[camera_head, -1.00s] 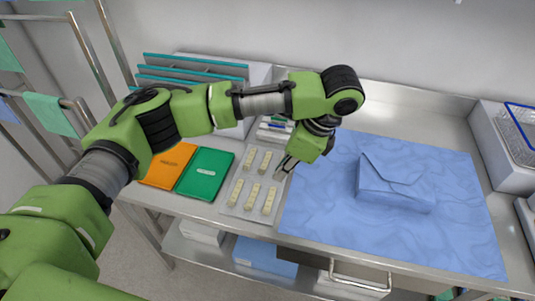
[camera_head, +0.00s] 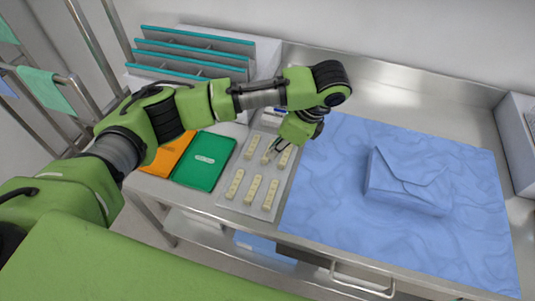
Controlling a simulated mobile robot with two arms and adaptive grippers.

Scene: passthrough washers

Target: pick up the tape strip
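Several cream tape strips, such as the upper middle one (camera_head: 266,158), the upper left one (camera_head: 251,147) and a lower one (camera_head: 253,189), lie in two rows on a pale tray (camera_head: 226,196). My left gripper (camera_head: 272,152) points down over the upper row, with its fingertips at the upper middle strip. The upper right strip (camera_head: 286,158) is just right of the fingertips. The fingers are too small and dark to tell whether they are open or touch a strip. My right gripper is out of view.
A blue cloth (camera_head: 330,215) with a folded blue pouch (camera_head: 405,182) covers the counter to the right. Green (camera_head: 205,160) and orange (camera_head: 166,158) booklets lie left of the tray. A rack with teal-edged dividers (camera_head: 195,52) stands behind.

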